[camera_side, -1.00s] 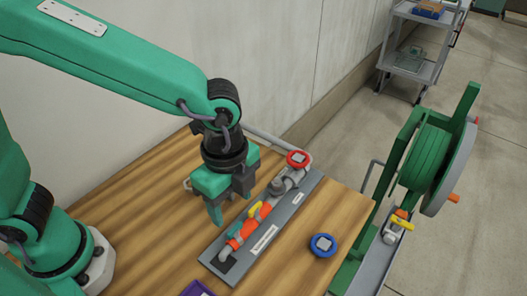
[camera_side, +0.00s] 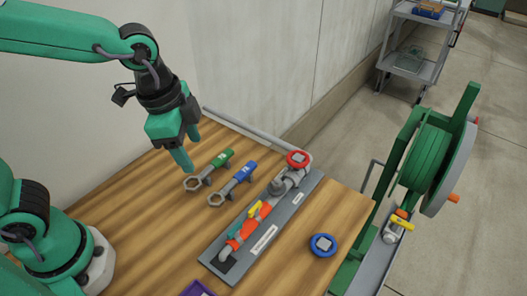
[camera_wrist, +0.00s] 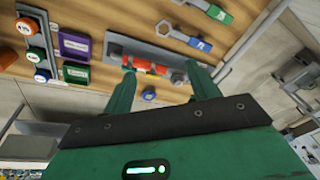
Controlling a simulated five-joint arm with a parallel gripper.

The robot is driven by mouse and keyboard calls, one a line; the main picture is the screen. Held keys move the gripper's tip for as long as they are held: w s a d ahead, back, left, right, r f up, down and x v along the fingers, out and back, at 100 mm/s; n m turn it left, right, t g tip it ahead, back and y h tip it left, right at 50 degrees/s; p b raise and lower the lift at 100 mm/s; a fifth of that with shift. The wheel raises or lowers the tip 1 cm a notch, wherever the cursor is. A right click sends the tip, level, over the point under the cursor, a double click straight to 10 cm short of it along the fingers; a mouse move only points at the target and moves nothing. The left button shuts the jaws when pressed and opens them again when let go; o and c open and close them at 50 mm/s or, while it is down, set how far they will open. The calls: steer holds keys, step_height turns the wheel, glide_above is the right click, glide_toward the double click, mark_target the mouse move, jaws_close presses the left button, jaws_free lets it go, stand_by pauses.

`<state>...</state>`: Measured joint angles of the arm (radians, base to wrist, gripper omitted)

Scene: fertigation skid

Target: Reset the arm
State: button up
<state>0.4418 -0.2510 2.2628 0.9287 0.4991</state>
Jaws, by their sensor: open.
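My gripper (camera_side: 186,156) is open and empty, raised above the wooden table on its left side. Its two green fingers (camera_wrist: 161,82) stand apart in the wrist view with nothing between them. Below it and to the right lie a wrench with a green handle (camera_side: 222,158) and a wrench with a blue handle (camera_side: 245,171), side by side on the wood. The grey plate (camera_side: 278,227) carries a pipe with orange sections, yellow and teal handles, and a red handwheel (camera_side: 298,158) at its far end. My gripper is clear of all of these.
A blue round knob (camera_side: 322,245) lies near the table's right edge. A purple box (camera_side: 197,289) is cut off at the bottom. A green hose reel (camera_side: 432,155) stands right of the table, a grey cart (camera_side: 412,62) behind. A wall (camera_side: 240,60) bounds the back.

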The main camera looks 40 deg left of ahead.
steer(key=s+a+r+n+t, duration=0.1)
steer(key=s+a+r+n, duration=0.1)
steer(key=a+n, duration=0.3)
steer(key=s+a+r+n+t+y, duration=0.1)
steer(key=s+a+n+t, duration=0.1)
steer(key=a+n, duration=0.3)
steer(key=s+a, duration=0.1)
steer(key=a, duration=0.2)
steer(key=shift+r+n, duration=0.4)
